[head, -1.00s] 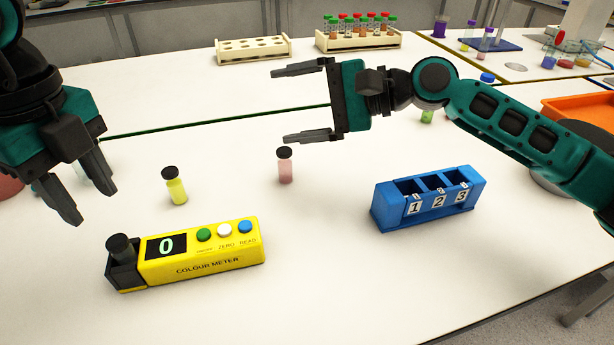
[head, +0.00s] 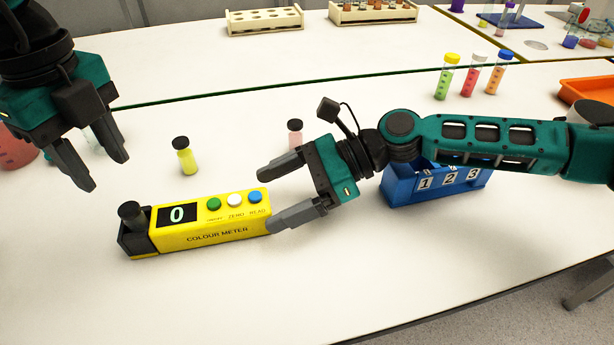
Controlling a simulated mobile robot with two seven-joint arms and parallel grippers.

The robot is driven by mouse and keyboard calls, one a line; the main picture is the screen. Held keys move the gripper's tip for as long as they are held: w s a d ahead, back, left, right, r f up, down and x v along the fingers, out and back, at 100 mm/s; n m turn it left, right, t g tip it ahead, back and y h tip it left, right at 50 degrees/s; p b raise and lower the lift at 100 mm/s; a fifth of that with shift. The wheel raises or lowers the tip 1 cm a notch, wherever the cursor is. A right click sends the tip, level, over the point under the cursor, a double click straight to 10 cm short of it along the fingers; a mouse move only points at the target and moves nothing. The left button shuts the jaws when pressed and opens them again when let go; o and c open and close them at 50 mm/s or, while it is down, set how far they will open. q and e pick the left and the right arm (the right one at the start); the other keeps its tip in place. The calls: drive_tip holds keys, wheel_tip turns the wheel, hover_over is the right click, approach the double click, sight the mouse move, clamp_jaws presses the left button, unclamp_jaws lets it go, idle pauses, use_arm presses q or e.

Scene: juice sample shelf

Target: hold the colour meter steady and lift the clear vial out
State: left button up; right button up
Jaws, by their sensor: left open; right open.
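The yellow colour meter (head: 205,236) lies on the white table at the lower left, with "0" on its display and green, white and blue buttons. A dark-capped vial (head: 131,213) stands in the black well at the meter's left end; only its cap and top show, so its contents are hidden. My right gripper (head: 268,200) is open at the meter's right end, its fingers pointing left, with the lower finger close to that end; I cannot tell if it touches. My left gripper (head: 107,172) is open and empty above the table, up and left of the meter.
A yellow vial (head: 187,160) stands behind the meter. A pink vial (head: 295,132) stands behind my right gripper. A blue numbered rack (head: 410,186) is partly hidden by my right arm. Several coloured tubes (head: 470,78) stand further back. The table in front of the meter is clear.

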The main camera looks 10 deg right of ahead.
sight(239, 212)
drive_tip(key=x, duration=0.7)
drive_tip(key=shift+d, duration=0.1)
drive_tip(key=shift+c, duration=0.2)
drive_tip(key=c, duration=1.3)
